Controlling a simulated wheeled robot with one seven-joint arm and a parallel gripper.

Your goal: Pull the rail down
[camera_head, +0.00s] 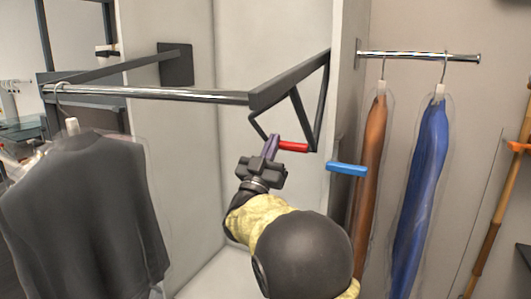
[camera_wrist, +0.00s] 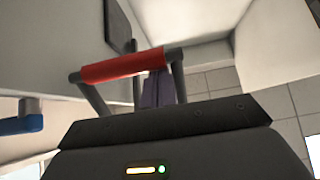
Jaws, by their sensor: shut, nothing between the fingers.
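The chrome rail (camera_head: 165,95) runs across the upper left between dark arms. The right arm (camera_head: 290,80) carries a dark triangular frame with a red grip (camera_head: 293,146) at its lower end. The red grip also shows in the wrist view (camera_wrist: 121,66), close ahead. My gripper (camera_head: 272,143) has purple fingers and is shut and empty. In the head view its fingertips are at the left end of the red grip. In the wrist view the fingers (camera_wrist: 158,88) show below the grip's right end. I cannot tell whether they touch it.
A dark garment (camera_head: 85,210) hangs from the rail at left. A blue grip (camera_head: 347,169) sticks out right of the red one. A brown garment (camera_head: 373,160) and a blue garment (camera_head: 422,180) hang from a short rail (camera_head: 420,56) at right. A pale panel (camera_head: 348,100) stands between.

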